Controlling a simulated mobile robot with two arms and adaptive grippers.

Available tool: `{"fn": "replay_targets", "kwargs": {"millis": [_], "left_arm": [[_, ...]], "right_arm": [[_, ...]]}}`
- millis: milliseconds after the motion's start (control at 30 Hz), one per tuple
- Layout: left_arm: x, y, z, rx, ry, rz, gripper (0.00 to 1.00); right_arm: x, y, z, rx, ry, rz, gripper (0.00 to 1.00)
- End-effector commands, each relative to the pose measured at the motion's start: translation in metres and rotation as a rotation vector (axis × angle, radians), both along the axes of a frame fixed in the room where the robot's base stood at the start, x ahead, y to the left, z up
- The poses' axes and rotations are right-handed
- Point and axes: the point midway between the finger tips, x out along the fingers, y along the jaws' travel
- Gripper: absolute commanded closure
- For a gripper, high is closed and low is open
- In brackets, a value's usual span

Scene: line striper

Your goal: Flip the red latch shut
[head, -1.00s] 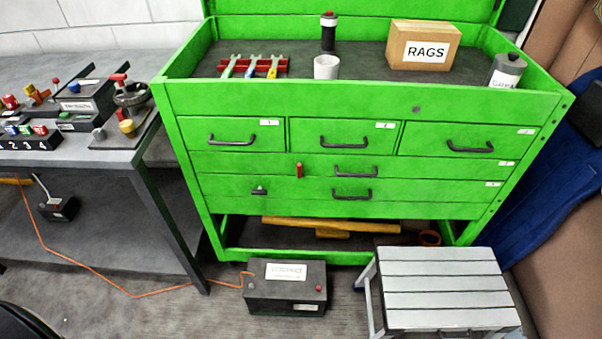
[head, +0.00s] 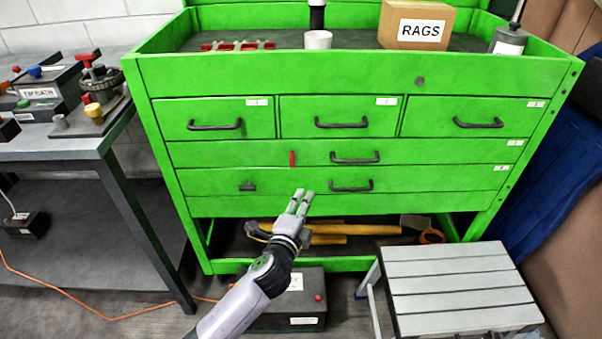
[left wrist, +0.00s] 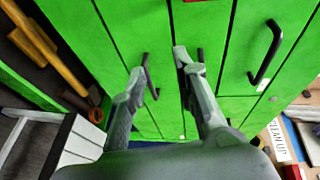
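The red latch (head: 292,159) is a small upright red bar on the green tool chest (head: 350,72), left of the handle of the upper wide drawer. A small dark latch (head: 247,187) lies level on the drawer below. My left gripper (head: 302,194) is in front of the chest, below the red latch and apart from it. In the left wrist view its two fingers (left wrist: 158,64) are spread with nothing between them, pointing at the drawer fronts. Whether the red latch shows in that view is unclear. My right gripper is not in view.
Drawer handles (head: 350,186) stick out near my left gripper. A grey step stool (head: 455,283) stands at the lower right. A battery box (head: 310,318) sits on the floor behind my left arm. A workbench (head: 60,148) is at the left.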

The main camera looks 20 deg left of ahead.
Motion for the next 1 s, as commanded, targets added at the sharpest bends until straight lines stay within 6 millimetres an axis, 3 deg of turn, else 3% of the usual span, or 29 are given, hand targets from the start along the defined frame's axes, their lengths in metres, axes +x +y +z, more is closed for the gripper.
{"fn": "replay_targets", "kwargs": {"millis": [100,233,367,667,767,1000], "left_arm": [[0.002,-0.005,0.037,0.054,-0.096,-0.008,0.83],[0.001,-0.008,0.056,0.081,-0.141,-0.011,0.91],[0.001,-0.008,0.060,0.085,-0.147,-0.011,1.00],[0.006,-0.008,0.058,0.082,-0.144,-0.010,1.00],[0.016,-0.009,0.059,0.082,-0.146,-0.010,1.00],[0.064,-0.012,0.058,0.082,-0.146,-0.010,1.00]], "right_arm": [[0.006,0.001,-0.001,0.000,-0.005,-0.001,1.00],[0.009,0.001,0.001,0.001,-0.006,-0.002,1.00],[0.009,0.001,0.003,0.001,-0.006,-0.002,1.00],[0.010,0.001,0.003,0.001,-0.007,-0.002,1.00],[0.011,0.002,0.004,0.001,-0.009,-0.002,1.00],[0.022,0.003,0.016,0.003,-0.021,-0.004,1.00]]}}
